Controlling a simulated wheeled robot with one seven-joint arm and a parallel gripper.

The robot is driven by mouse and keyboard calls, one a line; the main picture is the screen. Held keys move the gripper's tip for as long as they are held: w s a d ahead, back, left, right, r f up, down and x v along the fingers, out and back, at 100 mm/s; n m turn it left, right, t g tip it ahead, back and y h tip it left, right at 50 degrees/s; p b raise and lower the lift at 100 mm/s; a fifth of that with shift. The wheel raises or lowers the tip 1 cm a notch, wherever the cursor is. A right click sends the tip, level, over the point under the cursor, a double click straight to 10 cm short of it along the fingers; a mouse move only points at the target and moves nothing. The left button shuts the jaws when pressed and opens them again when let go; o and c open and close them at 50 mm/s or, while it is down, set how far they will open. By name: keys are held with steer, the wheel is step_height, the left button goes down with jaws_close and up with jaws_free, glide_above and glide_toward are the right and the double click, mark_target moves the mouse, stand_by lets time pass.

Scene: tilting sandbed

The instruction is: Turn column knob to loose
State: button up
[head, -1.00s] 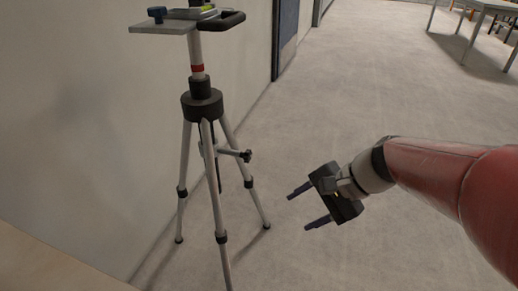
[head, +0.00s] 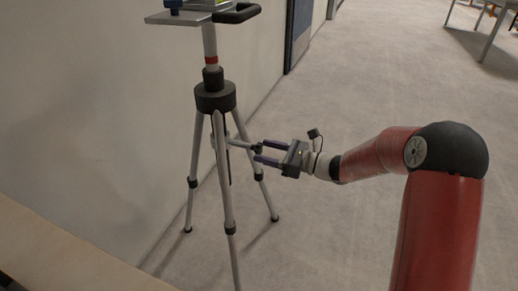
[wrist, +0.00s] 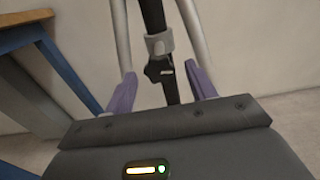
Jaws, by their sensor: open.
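A tripod with a dark hub (head: 215,97) and grey legs stands by the wall. A thin side arm (head: 240,145) sticks out to the right below the hub; its knob end is hidden by the fingers in the head view. In the wrist view the black knob (wrist: 158,69), with a pale mark at its right, sits below a grey collar (wrist: 159,45) on the dark column (wrist: 153,14). My gripper (head: 259,151) is open, its fingers pointing left at the side arm. In the wrist view my gripper (wrist: 160,72) has one purple finger on each side of the knob, both apart from it.
A platform with a black handle (head: 237,13) tops the tripod. A wall (head: 90,110) is close behind it. A blue-edged table (wrist: 25,38) shows at the left of the wrist view.

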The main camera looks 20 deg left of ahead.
steer(key=shift+w+a, duration=0.1)
steer(key=shift+a, duration=1.3)
steer(key=c, duration=1)
steer(key=shift+o, duration=0.2)
